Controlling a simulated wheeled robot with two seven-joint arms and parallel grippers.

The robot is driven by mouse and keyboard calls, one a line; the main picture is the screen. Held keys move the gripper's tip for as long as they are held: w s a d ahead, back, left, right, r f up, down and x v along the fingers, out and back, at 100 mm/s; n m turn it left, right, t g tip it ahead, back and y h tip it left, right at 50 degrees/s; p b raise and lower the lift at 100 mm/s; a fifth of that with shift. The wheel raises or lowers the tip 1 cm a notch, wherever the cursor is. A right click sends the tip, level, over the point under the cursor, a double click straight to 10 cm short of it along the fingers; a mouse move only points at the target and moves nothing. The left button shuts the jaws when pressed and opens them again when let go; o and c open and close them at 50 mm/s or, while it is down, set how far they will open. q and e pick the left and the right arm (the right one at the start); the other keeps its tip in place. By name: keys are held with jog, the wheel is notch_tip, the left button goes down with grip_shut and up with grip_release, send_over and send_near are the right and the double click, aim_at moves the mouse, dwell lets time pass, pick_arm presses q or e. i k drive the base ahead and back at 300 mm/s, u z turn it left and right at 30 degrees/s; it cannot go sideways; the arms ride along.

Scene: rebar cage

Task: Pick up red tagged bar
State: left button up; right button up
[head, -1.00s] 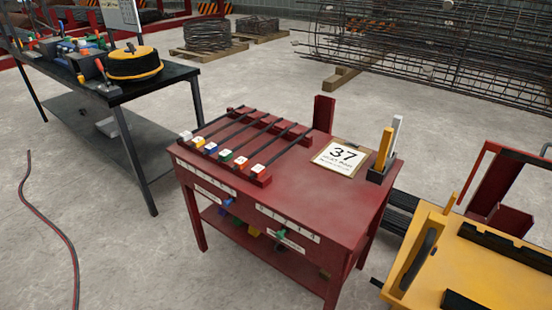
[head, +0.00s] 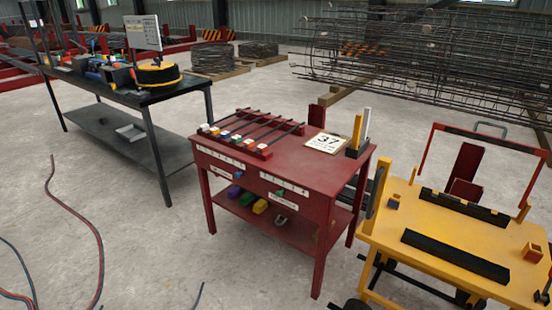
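Several dark bars lie side by side across the rack (head: 262,153) on top of the red table (head: 300,168), each with a coloured tag block at its near end. The red tagged bar (head: 249,143) is near the right end of the row, between a green tagged bar (head: 237,139) and a white tagged bar (head: 261,147). Its tag looks small, and its dark shaft runs back to the right among the others. Neither of my grippers shows in the head view.
A card marked 37 (head: 326,142) and a holder with yellow and white uprights (head: 357,130) stand on the table's right side. A yellow cart (head: 450,240) is at right, a dark workbench (head: 130,93) at left. Hoses (head: 98,240) lie on open floor in front.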

aim_at(261, 148)
jog(key=u, duration=0.8)
jog(key=i, duration=0.85)
jog(key=u, duration=0.45)
jog(key=i, duration=1.3)
jog(key=z, duration=0.5)
